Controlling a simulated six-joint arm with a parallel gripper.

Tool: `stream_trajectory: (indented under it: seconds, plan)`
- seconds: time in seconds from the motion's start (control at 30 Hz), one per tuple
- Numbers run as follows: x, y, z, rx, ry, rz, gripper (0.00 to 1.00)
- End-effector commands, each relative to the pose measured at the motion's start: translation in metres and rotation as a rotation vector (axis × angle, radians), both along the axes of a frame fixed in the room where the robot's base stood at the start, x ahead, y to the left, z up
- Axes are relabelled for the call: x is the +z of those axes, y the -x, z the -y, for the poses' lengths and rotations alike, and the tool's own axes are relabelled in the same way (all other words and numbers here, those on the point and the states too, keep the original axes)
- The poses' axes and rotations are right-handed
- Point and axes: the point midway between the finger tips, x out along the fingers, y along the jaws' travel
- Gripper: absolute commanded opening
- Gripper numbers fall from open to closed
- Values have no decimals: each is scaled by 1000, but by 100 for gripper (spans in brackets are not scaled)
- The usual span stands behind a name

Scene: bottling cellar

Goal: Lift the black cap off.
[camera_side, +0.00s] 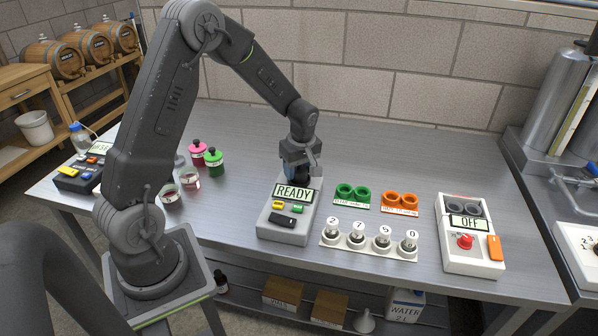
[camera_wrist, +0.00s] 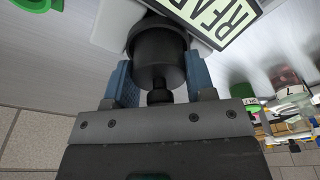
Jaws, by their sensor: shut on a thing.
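My gripper (camera_side: 302,172) is over the back of a grey device (camera_side: 287,229) whose sign reads READY. In the wrist view, its two blue fingers (camera_wrist: 158,84) are shut on the black cap (camera_wrist: 158,62), one on each side. The cap is round with a small knob. In the side view the cap is mostly hidden behind the sign and under my gripper. I cannot tell whether the cap rests on the device or is just above it.
Green (camera_side: 352,195) and orange (camera_side: 400,203) ring holders stand right of the device. In front of them is a white strip (camera_side: 369,243) with numbered knobs. A box reading OFF (camera_side: 469,249) stands further right. Pink (camera_side: 197,155) and green (camera_side: 213,162) lidded jars stand left.

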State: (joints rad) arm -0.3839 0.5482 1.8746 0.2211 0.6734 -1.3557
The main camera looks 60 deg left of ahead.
Motion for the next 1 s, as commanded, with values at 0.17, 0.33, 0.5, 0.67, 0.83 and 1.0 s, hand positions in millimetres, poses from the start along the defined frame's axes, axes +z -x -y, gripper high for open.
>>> stream_trajectory:
  seconds: [0.17, 0.33, 0.5, 0.67, 0.83, 1.0]
  plan:
    - [0, 0, 0, 0, 0, 0, 27]
    - [2, 0, 0, 0, 0, 1, 27]
    - [14, -1, 0, 0, -2, 2, 27]
    - [42, -1, -1, 1, -4, 4, 27]
    - [64, 29, -26, 9, -3, 2, 27]
    - [86, 57, -49, 9, -4, 2, 27]
